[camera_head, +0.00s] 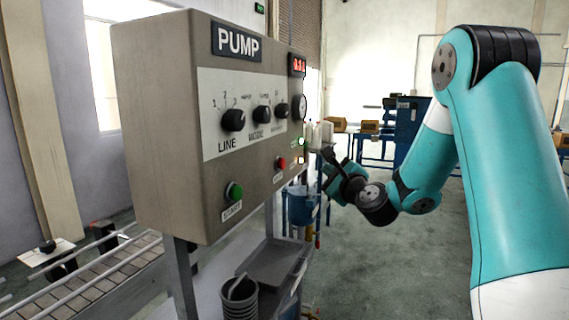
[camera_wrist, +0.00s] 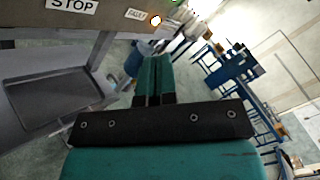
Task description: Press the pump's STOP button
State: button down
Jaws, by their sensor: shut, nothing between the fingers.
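The grey pump panel (camera_head: 190,150) stands at the left and centre of the head view. Its red button (camera_head: 282,163) sits low on the face, right of a green button (camera_head: 234,191); the small labels under both are hard to read there. In the wrist view a STOP label (camera_wrist: 72,5) shows at the top left edge; the button above it is out of frame. My gripper (camera_head: 329,154) is just right of the panel in the head view, apart from the red button. In the wrist view my gripper's fingers (camera_wrist: 154,66) are shut and empty.
Lit lamps, one green (camera_head: 301,142), line the panel's right edge; a white lamp (camera_wrist: 155,20) shows in the wrist view. A grey tray (camera_head: 273,262) and a dark bucket (camera_head: 239,297) are below the panel.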

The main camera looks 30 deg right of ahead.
aim_at(282, 164)
jog(key=w+a+p, duration=0.5)
jog(key=w+p, duration=0.1)
jog(key=p, duration=0.3)
jog(key=shift+w, duration=0.2)
jog(key=shift+w+a+r+p, duration=0.1)
jog(key=shift+w+a+p, duration=0.1)
jog(key=shift+p, duration=0.35)
dwell(1.4)
jog(key=shift+w+a+p, duration=0.45)
jog(key=shift+w+p, duration=0.1)
jog(key=shift+p, duration=0.8)
dwell(1.2)
dwell(0.3)
jog(key=shift+s+d+b, duration=0.55)
jog(key=shift+s+b, duration=0.2)
jog(key=shift+b, duration=1)
